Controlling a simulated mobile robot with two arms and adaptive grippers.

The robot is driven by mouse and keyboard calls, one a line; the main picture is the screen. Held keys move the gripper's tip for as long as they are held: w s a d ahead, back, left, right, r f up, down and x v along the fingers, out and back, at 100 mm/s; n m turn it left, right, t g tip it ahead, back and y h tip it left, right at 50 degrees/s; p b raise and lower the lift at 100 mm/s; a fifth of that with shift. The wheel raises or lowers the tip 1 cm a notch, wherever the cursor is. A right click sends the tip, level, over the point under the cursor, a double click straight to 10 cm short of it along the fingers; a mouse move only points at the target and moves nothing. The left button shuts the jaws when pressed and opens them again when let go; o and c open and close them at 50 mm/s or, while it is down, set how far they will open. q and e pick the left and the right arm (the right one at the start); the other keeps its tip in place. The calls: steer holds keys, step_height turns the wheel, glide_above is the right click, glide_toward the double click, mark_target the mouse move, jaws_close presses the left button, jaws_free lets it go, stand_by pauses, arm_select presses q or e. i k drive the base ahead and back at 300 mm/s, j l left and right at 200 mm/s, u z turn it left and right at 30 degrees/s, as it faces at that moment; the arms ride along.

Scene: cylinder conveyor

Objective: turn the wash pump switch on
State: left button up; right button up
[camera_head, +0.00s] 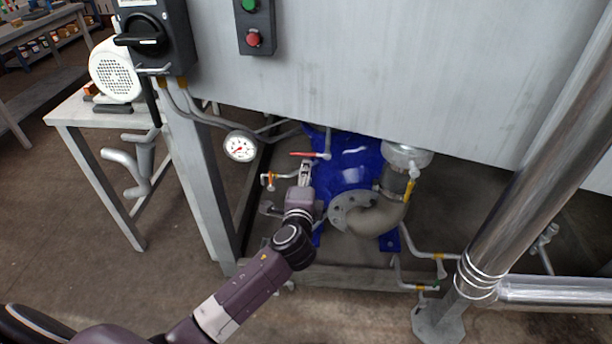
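A dark grey switch box (176,40) with a black rotary knob (142,36) is at the upper left, on the frame post beside the big metal panel. The knob's grip lies roughly level in the picture; its labels are too small to read. My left gripper (304,174) is low in the middle, in front of the blue pump (350,165) and just below a red-handled valve (309,154). It is well below and to the right of the knob. Its fingers are small and seen from behind, so their opening is unclear. My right gripper is out of view.
A control box with a green button (249,5) and a red button (254,39) is on the metal panel (400,70). A pressure gauge (240,146), pipes and a steel post (535,140) crowd the area. A side table (85,108) stands left.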

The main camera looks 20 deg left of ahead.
mark_target(143, 33)
steer(key=u, duration=1.5)
